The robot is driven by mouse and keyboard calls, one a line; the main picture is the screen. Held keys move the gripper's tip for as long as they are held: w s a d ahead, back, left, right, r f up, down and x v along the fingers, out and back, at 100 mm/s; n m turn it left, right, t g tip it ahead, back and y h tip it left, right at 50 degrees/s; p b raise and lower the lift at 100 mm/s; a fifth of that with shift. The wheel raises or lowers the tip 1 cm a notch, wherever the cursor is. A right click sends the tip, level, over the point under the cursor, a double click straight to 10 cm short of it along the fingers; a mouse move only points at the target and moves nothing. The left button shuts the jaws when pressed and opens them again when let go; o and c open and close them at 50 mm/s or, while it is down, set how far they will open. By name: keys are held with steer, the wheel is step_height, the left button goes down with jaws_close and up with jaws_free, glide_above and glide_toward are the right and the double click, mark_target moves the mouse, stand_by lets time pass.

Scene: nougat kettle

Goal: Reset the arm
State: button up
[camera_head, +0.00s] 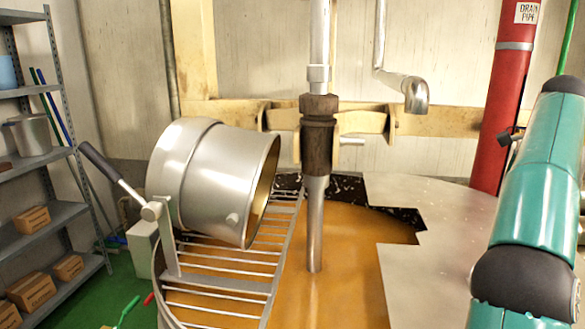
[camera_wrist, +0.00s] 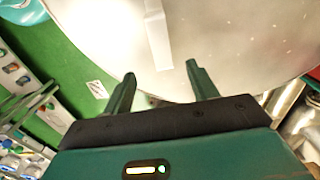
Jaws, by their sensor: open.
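My gripper (camera_wrist: 162,88) shows in the wrist view as two dark green fingers held apart with nothing between them. Beyond the fingers is a large pale metal surface (camera_wrist: 232,40) with a curved edge; I cannot tell how far it is from them. In the head view my teal arm (camera_head: 540,190) runs along the right side, and the gripper is out of that picture.
A large kettle holds orange-brown liquid (camera_head: 345,255) under a slatted grate (camera_head: 235,262) and a partial metal cover (camera_head: 420,195). A tilted metal pot (camera_head: 205,180) with a black-handled lever (camera_head: 110,170) sits at its left. A red pipe (camera_head: 505,100) stands near my arm. Shelves (camera_head: 45,150) stand left.

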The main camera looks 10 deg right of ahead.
steer(key=s+a+f+n+t, duration=0.2)
steer(key=a+n, duration=0.4)
steer(key=a, duration=0.7)
steer(key=s+a+f+n+t, duration=0.2)
steer(key=a+n, duration=0.3)
steer(key=a, duration=0.7)
steer(key=s+a+f+n, duration=0.5)
steer(key=a+f, duration=0.2)
steer(key=a, duration=0.1)
steer(key=s+a+f+n+t, duration=0.1)
steer(key=s+a+f+n, duration=0.4)
steer(key=a, duration=0.4)
step_height(320, 180, down, 2)
steer(key=shift+s+f, duration=0.2)
steer(key=shift+s, duration=0.4)
